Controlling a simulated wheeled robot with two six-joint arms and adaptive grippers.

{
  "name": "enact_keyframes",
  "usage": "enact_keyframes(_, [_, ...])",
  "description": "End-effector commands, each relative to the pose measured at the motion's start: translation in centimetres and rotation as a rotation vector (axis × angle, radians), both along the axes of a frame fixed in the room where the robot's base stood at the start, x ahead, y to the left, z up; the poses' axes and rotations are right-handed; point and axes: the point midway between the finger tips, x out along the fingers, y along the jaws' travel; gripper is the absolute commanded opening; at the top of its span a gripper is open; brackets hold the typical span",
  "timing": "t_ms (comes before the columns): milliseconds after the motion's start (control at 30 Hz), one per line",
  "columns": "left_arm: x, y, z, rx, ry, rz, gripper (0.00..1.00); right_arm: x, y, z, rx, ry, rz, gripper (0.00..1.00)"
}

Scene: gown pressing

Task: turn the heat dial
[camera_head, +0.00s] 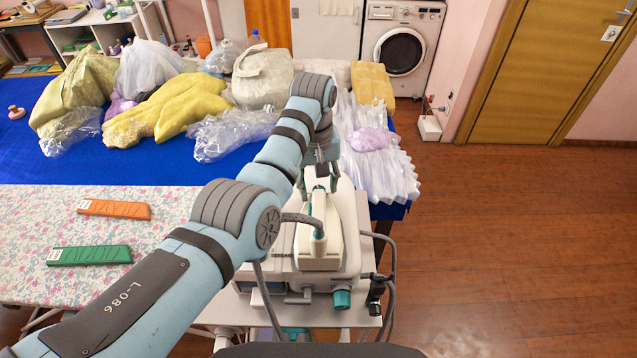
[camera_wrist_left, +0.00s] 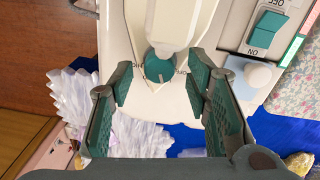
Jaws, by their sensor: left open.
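The heat dial (camera_wrist_left: 160,66) is a round teal knob with a pale pointer mark, on the cream ironing station below the iron's white handle. Lettering beside it is partly covered. In the left wrist view my left gripper (camera_wrist_left: 158,86) is open, with one teal-padded finger on each side of the dial; I cannot tell whether either touches it. In the head view my left gripper (camera_head: 320,178) reaches down at the far end of the station (camera_head: 345,255), behind the iron (camera_head: 320,240). The dial's face is hard to make out there. My right gripper is not in view.
A teal OFF/ON rocker switch (camera_wrist_left: 267,29) and a pale round knob (camera_wrist_left: 257,75) sit close to the dial. A teal knob (camera_head: 342,298) is on the station's near side. Bagged garments (camera_head: 180,105) cover the blue table behind; green (camera_head: 90,255) and orange (camera_head: 114,209) strips lie left.

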Motion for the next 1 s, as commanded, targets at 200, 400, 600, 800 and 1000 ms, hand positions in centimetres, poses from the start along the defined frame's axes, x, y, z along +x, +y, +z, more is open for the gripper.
enact_keyframes(200, [-0.03,-0.05,-0.69,0.000,0.000,-0.001,0.44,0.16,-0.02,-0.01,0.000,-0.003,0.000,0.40])
enact_keyframes(400, [-0.03,-0.05,-0.66,0.000,0.000,0.000,0.31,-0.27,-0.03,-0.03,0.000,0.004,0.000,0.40])
enact_keyframes(600, [-0.01,-0.03,-0.64,0.000,0.000,0.000,0.00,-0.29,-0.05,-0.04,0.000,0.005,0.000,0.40])
enact_keyframes(800, [0.00,-0.02,-0.65,0.000,0.000,-0.007,0.00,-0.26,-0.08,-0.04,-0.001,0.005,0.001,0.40])
enact_keyframes(1000, [0.02,-0.02,-0.65,0.001,0.000,-0.060,0.00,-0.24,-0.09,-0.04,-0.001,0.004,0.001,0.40])
